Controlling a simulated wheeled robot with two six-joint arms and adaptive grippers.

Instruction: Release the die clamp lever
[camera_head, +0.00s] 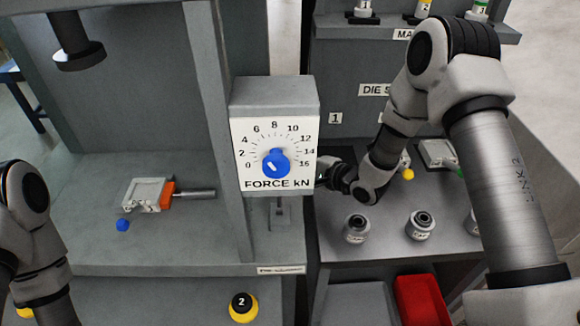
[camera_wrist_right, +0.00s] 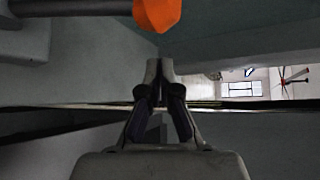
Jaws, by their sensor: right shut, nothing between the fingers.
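The clamp (camera_head: 145,194) is a pale metal block with an orange part (camera_head: 167,195) and a grey rod (camera_head: 196,193) sticking out to the right. It sits on the grey press bed, left of the upright. In the right wrist view an orange tip (camera_wrist_right: 157,13) on a dark bar (camera_wrist_right: 80,8) shows at the top edge, beyond the fingertips. My right gripper (camera_wrist_right: 158,72) is shut and empty, apart from the orange tip. In the head view it is by the right edge of the force dial box, its tips hard to see. My left gripper is out of view; only its arm shows at left.
The force dial box (camera_head: 273,104) with a blue knob (camera_head: 276,164) stands between the clamp and my right arm. A blue piece (camera_head: 123,225) lies before the clamp. Labelled cylinders (camera_head: 356,229) and a red bin (camera_head: 424,300) are at right.

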